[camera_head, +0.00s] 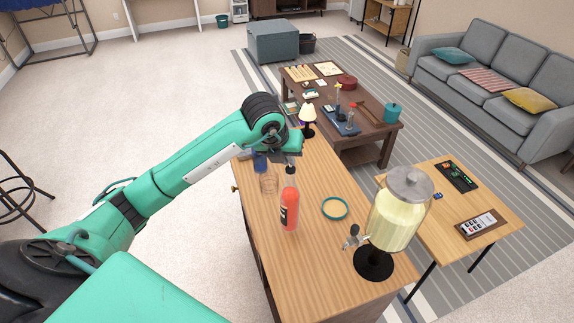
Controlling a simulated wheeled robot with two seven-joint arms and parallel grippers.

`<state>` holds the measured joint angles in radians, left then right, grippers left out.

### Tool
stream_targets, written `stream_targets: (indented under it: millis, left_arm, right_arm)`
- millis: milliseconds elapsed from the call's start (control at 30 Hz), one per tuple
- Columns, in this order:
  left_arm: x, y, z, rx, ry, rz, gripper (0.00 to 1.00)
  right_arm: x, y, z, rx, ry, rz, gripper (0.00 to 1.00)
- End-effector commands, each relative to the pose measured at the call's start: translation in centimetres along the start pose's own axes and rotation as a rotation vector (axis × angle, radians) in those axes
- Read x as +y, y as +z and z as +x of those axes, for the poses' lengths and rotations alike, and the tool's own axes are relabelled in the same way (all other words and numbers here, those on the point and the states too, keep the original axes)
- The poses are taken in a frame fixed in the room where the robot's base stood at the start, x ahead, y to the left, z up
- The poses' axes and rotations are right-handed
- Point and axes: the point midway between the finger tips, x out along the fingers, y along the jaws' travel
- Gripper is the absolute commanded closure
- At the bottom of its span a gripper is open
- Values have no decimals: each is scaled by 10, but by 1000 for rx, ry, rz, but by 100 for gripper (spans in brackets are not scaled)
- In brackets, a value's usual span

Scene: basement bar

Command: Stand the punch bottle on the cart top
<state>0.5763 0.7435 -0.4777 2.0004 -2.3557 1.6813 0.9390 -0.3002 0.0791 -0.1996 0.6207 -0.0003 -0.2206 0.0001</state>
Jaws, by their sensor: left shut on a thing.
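The punch bottle (289,211), orange-red with a dark label, is upright over the wooden cart top (315,262). My left gripper (290,169) comes down from above and is shut on the bottle's neck. I cannot tell from this view whether the bottle's base touches the wood or hangs just above it. My right gripper is not in view.
A drink dispenser (398,213) on a black stand is to the bottle's right, and a teal ring (335,208) lies between them. A clear glass (269,182) and a small lamp (308,116) stand farther back. The front of the top is bare.

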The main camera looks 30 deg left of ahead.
Motion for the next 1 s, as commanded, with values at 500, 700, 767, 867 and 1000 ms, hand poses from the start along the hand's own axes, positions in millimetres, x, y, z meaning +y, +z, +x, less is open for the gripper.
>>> stream_targets:
  millis: [500, 700, 767, 867, 1000]
  left_arm:
    - [7, -14, 36, -3, -2, 0, 100]
    - [7, -14, 36, -4, -2, 0, 100]
    - [7, -15, 38, -4, -2, 0, 100]
    - [7, -16, 38, 0, 0, 0, 79]
    - [7, -16, 38, 0, 0, 0, 71]
  right_arm:
    - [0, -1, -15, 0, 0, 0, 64]
    - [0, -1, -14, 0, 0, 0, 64]
    - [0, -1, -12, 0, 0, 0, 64]
    - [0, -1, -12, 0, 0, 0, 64]
    - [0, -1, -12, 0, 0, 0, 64]
